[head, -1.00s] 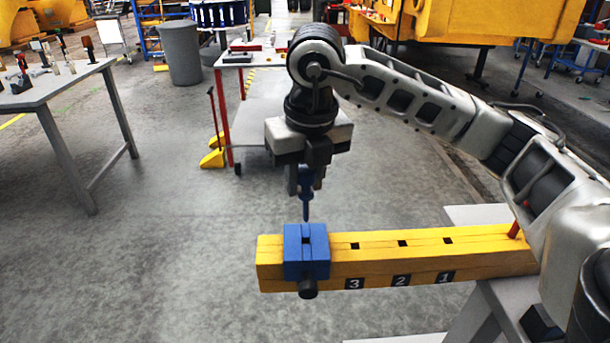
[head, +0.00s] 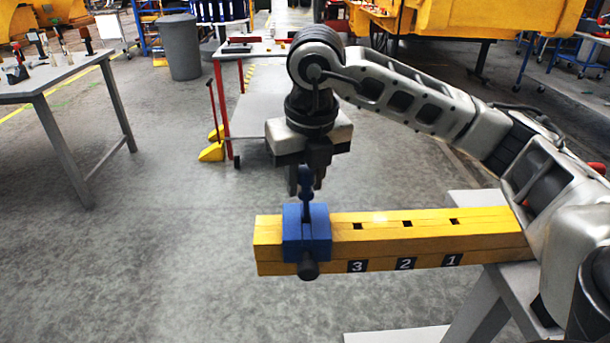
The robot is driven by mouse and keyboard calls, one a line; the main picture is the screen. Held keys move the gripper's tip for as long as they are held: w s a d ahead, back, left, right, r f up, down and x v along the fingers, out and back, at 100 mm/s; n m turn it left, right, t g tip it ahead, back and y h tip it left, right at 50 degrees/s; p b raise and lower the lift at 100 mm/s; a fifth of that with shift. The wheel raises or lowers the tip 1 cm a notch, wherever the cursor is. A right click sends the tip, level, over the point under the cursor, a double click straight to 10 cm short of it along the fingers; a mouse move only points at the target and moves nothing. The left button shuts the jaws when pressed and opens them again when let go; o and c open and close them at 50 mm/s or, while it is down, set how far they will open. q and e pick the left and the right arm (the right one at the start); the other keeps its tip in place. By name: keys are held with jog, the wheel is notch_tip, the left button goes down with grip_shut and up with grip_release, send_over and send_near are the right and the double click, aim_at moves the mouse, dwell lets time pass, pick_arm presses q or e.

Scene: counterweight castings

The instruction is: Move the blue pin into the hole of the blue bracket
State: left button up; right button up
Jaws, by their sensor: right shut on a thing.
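The blue pin (head: 306,197) is upright, with its upper part between the fingers of my right gripper (head: 306,180), which is shut on it. The blue bracket (head: 307,240) sits around the left part of a yellow beam, with a dark round knob on its front. The pin's lower end is at the hole in the bracket's top. I cannot tell how far it is inside, if at all. My left gripper is out of view.
The yellow beam (head: 430,240) has several square holes on top and labels 3, 2, 1 on its front. It rests on a grey stand (head: 505,285) at the right. A grey table (head: 50,80) with tools stands at far left. The floor left of the beam is clear.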

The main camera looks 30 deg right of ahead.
jog(key=shift+f+b, duration=1.15)
jog(key=shift+f, duration=0.25)
jog(key=shift+f+b, duration=0.55)
jog(key=shift+f, duration=0.05)
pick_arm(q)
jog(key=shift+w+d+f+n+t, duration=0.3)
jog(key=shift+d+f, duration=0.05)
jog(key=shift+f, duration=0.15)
pick_arm(e)
jog(key=shift+f, duration=0.25)
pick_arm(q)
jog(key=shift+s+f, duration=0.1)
pick_arm(e)
jog(key=o, duration=1.1)
pick_arm(q)
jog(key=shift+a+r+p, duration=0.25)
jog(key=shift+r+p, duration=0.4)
jog(key=shift+p, duration=0.95)
pick_arm(e)
notch_tip(320, 180, up, 16)
jog(key=s, duration=0.2)
jog(key=shift+s+a+f, duration=0.15)
jog(key=shift+s+a, duration=0.1)
